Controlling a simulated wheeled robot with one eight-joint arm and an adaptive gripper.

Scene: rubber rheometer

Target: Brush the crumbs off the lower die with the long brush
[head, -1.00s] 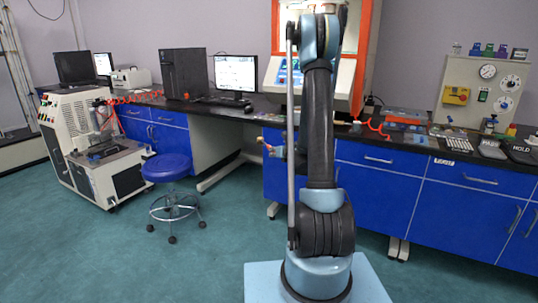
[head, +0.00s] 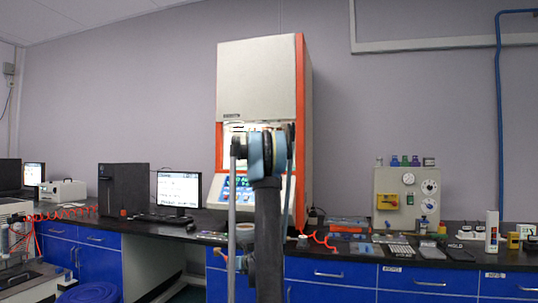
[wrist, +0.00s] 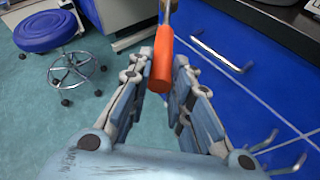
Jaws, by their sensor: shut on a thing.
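My gripper (wrist: 163,64) is shut on an orange handle, which I take to be the long brush (wrist: 161,72). The handle's rounded end points toward the camera in the wrist view. A thin shaft runs away from it past the top edge, so the bristles are out of that view. The tall cream and orange rheometer (head: 262,80) stands on the bench in the head view, with a lit opening in its front. My arm covers much of that opening. The lower die and any crumbs are hidden. My gripper is low, in front of the blue cabinets.
The black bench top (head: 345,250) carries a computer tower (head: 123,190), a monitor (head: 179,189) and a gauge panel (head: 407,200). Blue drawers (wrist: 240,70) with bar handles are close to the gripper. A blue stool (wrist: 45,32) stands at left on open green floor.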

